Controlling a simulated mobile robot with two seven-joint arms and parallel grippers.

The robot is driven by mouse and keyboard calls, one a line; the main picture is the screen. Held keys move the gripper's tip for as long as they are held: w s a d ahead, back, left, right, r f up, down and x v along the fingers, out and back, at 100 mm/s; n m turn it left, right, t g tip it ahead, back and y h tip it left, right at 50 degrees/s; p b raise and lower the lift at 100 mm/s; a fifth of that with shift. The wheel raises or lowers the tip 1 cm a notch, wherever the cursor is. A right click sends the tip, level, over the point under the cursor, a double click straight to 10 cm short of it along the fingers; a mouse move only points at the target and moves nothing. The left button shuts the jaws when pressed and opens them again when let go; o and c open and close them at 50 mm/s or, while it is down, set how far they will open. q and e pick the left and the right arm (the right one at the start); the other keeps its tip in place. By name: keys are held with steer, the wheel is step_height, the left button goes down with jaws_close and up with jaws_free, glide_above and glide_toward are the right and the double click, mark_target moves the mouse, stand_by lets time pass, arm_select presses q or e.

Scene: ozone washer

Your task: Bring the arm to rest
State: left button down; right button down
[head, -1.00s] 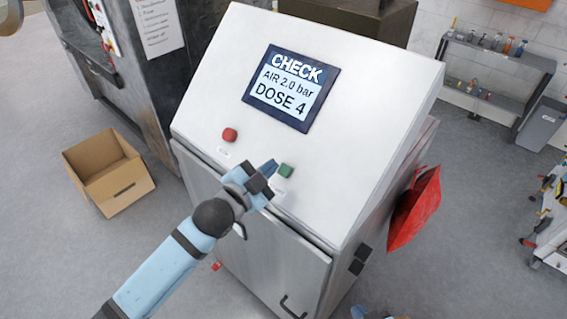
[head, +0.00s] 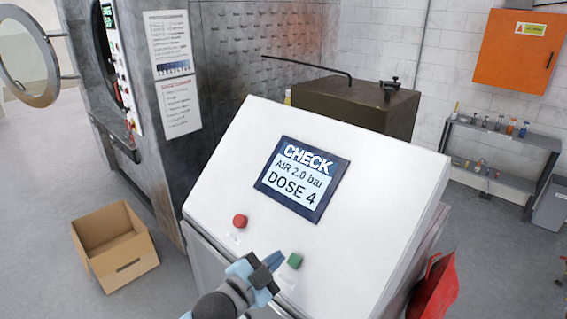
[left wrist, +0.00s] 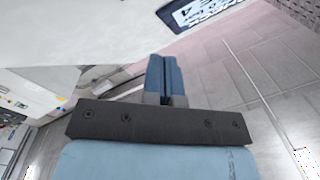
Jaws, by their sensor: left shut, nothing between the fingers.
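My left gripper (head: 268,268) is in front of the sloped white control panel (head: 385,185), just left of the green button (head: 295,260). Its blue fingers are together with nothing between them; they also show shut in the left wrist view (left wrist: 164,80). I cannot tell from the head view whether the tip touches the panel. The red button (head: 240,221) sits up and left of the gripper. The screen (head: 302,179) reads CHECK, AIR 2.0 bar, DOSE 4. My right gripper is not in view.
An open cardboard box (head: 122,262) stands on the floor at the left. A large grey machine (head: 235,75) with an open round door (head: 25,57) is behind. A red bag (head: 434,288) hangs at the panel's right side. A shelf (head: 500,155) stands at the back right.

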arm_select(q)
steer(key=s+a+f+n+g+y, duration=0.1)
steer(key=s+a+f+n+y, duration=0.3)
steer(key=s+a+f, duration=0.5)
steer(key=s+a+f+n+g+y, duration=0.1)
steer(key=s+a+f+n+y, duration=0.4)
steer(key=s+a+f+n, duration=0.4)
steer(key=s+a+f, duration=0.1)
steer(key=s+f, duration=0.5)
steer(key=f, duration=0.2)
steer(key=shift+a+g, duration=0.3)
steer(key=shift+g, duration=0.1)
stand_by(4.8)
